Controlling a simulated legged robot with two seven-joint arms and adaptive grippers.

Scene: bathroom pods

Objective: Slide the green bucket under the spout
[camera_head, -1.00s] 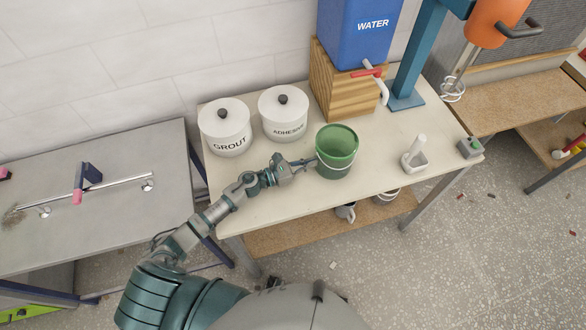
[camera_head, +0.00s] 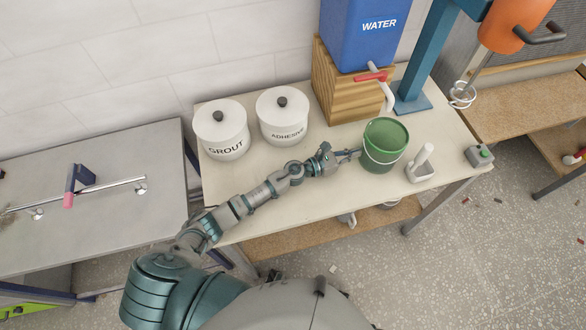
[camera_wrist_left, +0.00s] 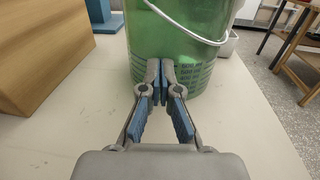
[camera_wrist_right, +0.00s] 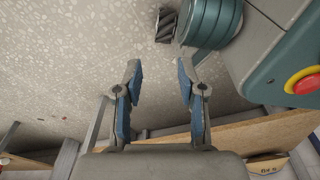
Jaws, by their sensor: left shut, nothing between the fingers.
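The green bucket (camera_head: 385,144) stands upright on the light table (camera_head: 290,200), below and in front of the white spout (camera_head: 387,97) with its red tap handle. In the head view its rim is close beneath the spout's end. My left gripper (camera_head: 352,154) is shut and empty, its fingertips at the bucket's left side. In the left wrist view the shut fingertips (camera_wrist_left: 161,68) meet or nearly meet the bucket wall (camera_wrist_left: 185,45), which carries printed markings and a white handle. My right gripper (camera_wrist_right: 158,75) is open and empty over the floor, out of the head view.
The blue WATER tank (camera_head: 358,35) sits on a wooden block (camera_head: 352,85). GROUT (camera_head: 222,130) and ADHESIVE (camera_head: 283,115) pots stand at the back left. A white holder (camera_head: 421,167) stands close to the bucket's right, with a small grey box (camera_head: 479,156) beyond.

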